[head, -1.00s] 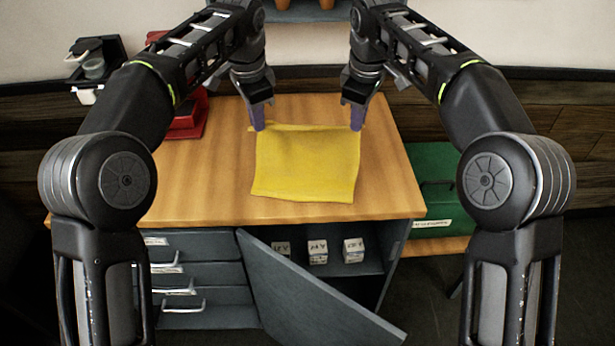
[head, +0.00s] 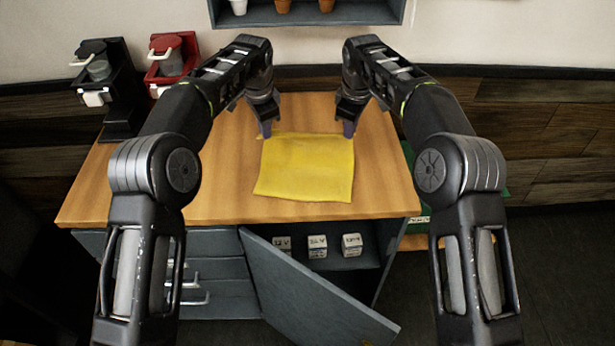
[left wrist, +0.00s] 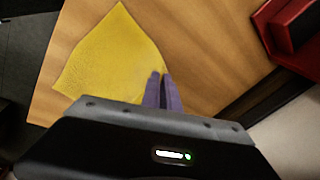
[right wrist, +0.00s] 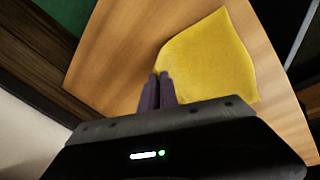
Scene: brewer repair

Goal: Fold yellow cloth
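The yellow cloth (head: 305,168) lies spread out flat on the wooden table, roughly square. My left gripper (head: 266,130) is at its far left corner, and my right gripper (head: 349,130) is at its far right corner. In the left wrist view the purple fingers (left wrist: 163,78) are close together at the cloth's corner (left wrist: 112,58). In the right wrist view the fingers (right wrist: 159,78) are likewise close together at the other corner of the cloth (right wrist: 212,60). Both grippers look shut on the cloth's edge; the pinched bits are mostly hidden between the fingers.
The wooden table (head: 215,185) is clear around the cloth. A black brewer (head: 115,95) and a red brewer (head: 172,62) stand at the back left. Below, an open cabinet door (head: 310,290) swings out in front of small labelled boxes (head: 317,246). A shelf with pots hangs above.

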